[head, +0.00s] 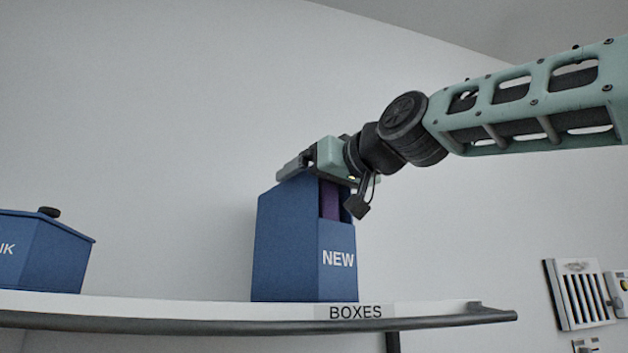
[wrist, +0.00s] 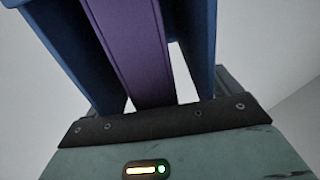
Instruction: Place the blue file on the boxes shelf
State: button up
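The blue file (head: 283,245), an upright open box marked "NEW" with purple contents (head: 330,200), is at the boxes shelf (head: 440,309). Its base appears to meet the shelf top, but I cannot tell if its weight rests there. My gripper (head: 298,167) is at the file's upper edge, reaching in from the right. In the wrist view, the file's blue walls (wrist: 198,45) and purple contents (wrist: 140,45) come right up to my palm. The fingertips are mostly hidden, so I cannot tell whether they grip the file or are open around it.
A second blue box (head: 40,255) with a lid and a black knob stands on the shelf at the far left. The shelf is clear between the boxes and to the right of the file. A white slotted panel (head: 580,294) hangs on the wall at lower right.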

jog(key=b+v, duration=0.6)
jog(key=v, duration=0.6)
jog(key=shift+r, duration=0.15)
dwell(0.4)
